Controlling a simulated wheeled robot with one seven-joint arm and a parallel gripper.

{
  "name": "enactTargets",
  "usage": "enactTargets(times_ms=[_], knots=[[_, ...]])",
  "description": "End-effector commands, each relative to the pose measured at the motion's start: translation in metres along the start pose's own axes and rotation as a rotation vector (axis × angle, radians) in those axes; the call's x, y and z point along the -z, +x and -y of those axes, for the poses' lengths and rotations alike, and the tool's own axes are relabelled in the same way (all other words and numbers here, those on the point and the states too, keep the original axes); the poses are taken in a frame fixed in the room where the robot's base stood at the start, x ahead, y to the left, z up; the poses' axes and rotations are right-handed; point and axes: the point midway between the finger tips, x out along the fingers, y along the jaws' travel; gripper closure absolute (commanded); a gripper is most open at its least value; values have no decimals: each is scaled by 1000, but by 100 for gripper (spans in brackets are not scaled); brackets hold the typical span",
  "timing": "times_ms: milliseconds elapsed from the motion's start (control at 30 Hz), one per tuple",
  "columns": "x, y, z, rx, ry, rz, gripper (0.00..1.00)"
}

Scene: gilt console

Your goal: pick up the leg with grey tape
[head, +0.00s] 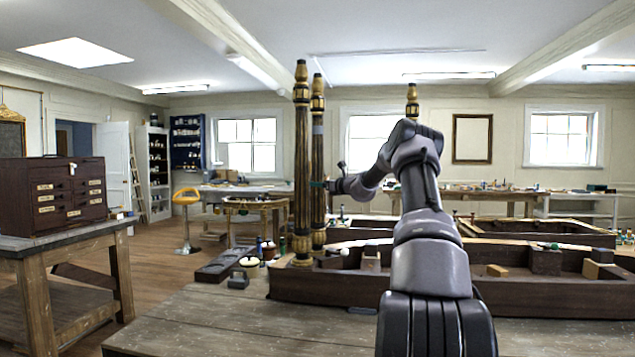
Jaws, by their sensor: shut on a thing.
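Two tall, dark fluted legs with gilt bands stand upright side by side left of my arm. The right one of these, the leg with grey tape (318,150), has a pale grey band on its upper part. My gripper (321,185) is at about mid-height of this leg and shut on it. A small green patch shows at the grip; I cannot tell what it is. The other leg (302,150) stands close on the left. A third leg (412,101) shows only its top, the rest hidden behind my arm. Whether the held leg's foot touches anything is unclear.
A long dark wooden frame (530,290) with compartments lies on the grey plank bench (220,325). A dark tray (215,266) and small pots are left of the legs. A brown drawer chest (50,195) stands on a table at far left. The bench's front left is clear.

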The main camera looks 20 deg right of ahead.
Motion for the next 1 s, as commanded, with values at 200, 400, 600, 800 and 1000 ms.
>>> enactTargets(times_ms=[200,400,600,800,1000], knots=[[-5,0,0,0,-2,4,99],[-30,0,-1,-1,-5,5,99],[-68,0,0,0,-5,6,99],[-94,0,-1,-1,-3,4,99],[-103,0,0,0,-1,4,99]])
